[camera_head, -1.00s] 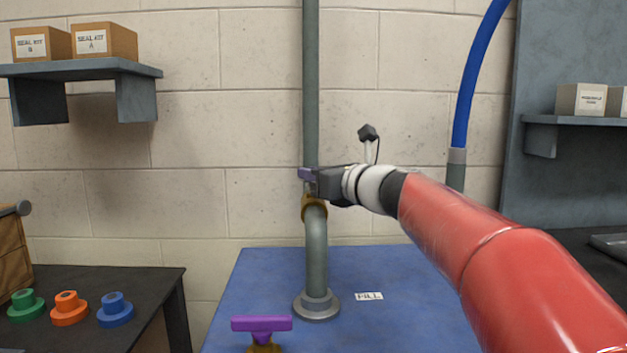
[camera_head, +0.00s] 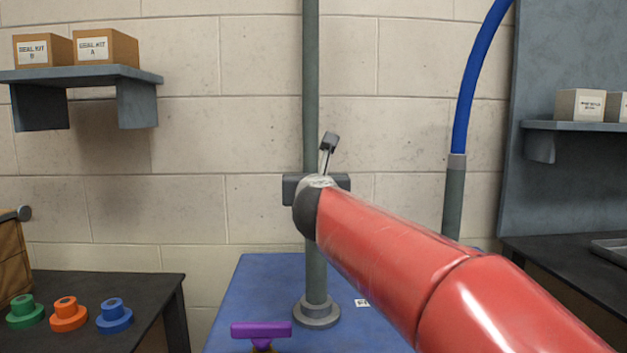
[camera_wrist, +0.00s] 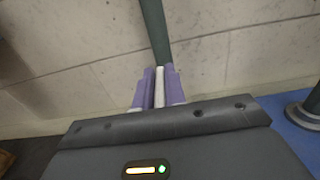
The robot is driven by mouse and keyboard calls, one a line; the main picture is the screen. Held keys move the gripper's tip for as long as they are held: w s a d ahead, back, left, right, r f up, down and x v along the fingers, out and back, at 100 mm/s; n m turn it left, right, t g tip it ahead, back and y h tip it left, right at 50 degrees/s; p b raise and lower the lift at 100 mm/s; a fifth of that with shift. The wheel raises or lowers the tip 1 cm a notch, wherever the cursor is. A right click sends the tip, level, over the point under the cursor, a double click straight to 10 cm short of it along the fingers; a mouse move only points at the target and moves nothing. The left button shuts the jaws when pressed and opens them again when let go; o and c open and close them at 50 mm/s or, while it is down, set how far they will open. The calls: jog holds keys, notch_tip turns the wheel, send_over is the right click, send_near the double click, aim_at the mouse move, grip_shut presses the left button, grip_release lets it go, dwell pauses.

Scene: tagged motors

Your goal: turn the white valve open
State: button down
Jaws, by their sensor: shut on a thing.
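The white valve handle (camera_wrist: 159,88) shows as a narrow white strip between the two pale purple fingers of my gripper (camera_wrist: 158,84) in the wrist view. My gripper is shut on it. In the head view my gripper (camera_head: 316,188) is in front of the upright grey pipe (camera_head: 311,90), pointing away from the camera. There my wrist hides the fingertips, the handle and the valve body. The grey pipe also rises behind the fingers in the wrist view (camera_wrist: 155,30). How far the handle is turned cannot be told.
A purple valve handle (camera_head: 261,329) stands at the front of the blue bench (camera_head: 250,285). A blue hose (camera_head: 475,75) meets another grey pipe at the right. Green, orange and blue flanged parts (camera_head: 68,315) sit on the dark left table. Shelves flank the bench.

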jog(key=shift+r, duration=0.1)
dwell(0.4)
jog(key=c, duration=1.5)
grip_release()
jog(key=shift+o, duration=0.2)
jog(key=s, duration=0.7)
jog(key=shift+s, duration=0.4)
